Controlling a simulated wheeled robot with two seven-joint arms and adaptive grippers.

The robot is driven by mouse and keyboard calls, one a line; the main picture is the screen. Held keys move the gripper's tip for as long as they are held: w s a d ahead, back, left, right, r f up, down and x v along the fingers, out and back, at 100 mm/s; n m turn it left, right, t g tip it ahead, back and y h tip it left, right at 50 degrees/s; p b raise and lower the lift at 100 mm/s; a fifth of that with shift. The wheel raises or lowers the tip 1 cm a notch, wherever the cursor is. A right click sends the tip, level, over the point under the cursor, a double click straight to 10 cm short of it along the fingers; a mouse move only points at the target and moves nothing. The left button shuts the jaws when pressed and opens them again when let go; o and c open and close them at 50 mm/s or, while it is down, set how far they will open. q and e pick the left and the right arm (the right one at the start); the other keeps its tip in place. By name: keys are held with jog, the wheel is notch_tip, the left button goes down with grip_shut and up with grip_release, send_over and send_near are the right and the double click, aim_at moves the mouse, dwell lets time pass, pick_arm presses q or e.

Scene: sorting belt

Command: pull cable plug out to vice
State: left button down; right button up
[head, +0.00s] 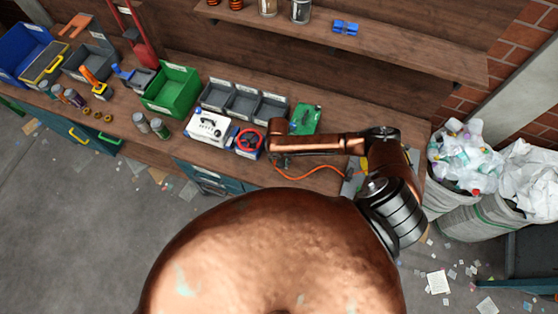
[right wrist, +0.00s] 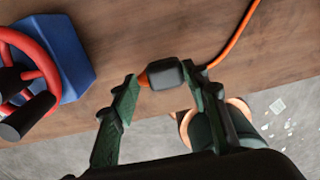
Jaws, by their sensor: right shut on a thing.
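My right gripper (right wrist: 160,77) is shut on a dark cable plug (right wrist: 168,73) with an orange end, held between its two green-black fingertips. An orange cable (right wrist: 238,30) runs from the plug up and out of the right wrist view. In the head view my right gripper (head: 281,160) is small near the bench's front edge, and the cable (head: 325,168) curves off to its right. A blue and grey thing (head: 135,75) on the bench looks like a vice, but I cannot be sure. My left gripper is not in view.
A red wheel on a blue base (right wrist: 72,62) stands left of the gripper; it also shows in the head view (head: 248,141). A white box (head: 207,128), grey bins (head: 243,103), a green bin (head: 172,88) and a green board (head: 306,119) are close by. Waste sacks (head: 465,160) stand right.

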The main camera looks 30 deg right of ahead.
jog(key=shift+f+b, duration=0.8)
jog(key=shift+f, duration=1.15)
jog(key=o, duration=1.4)
jog(key=shift+c, duration=0.2)
notch_tip(320, 180, up, 12)
jog(key=shift+w+a+r, duration=0.1)
jog(key=shift+w+a, duration=0.05)
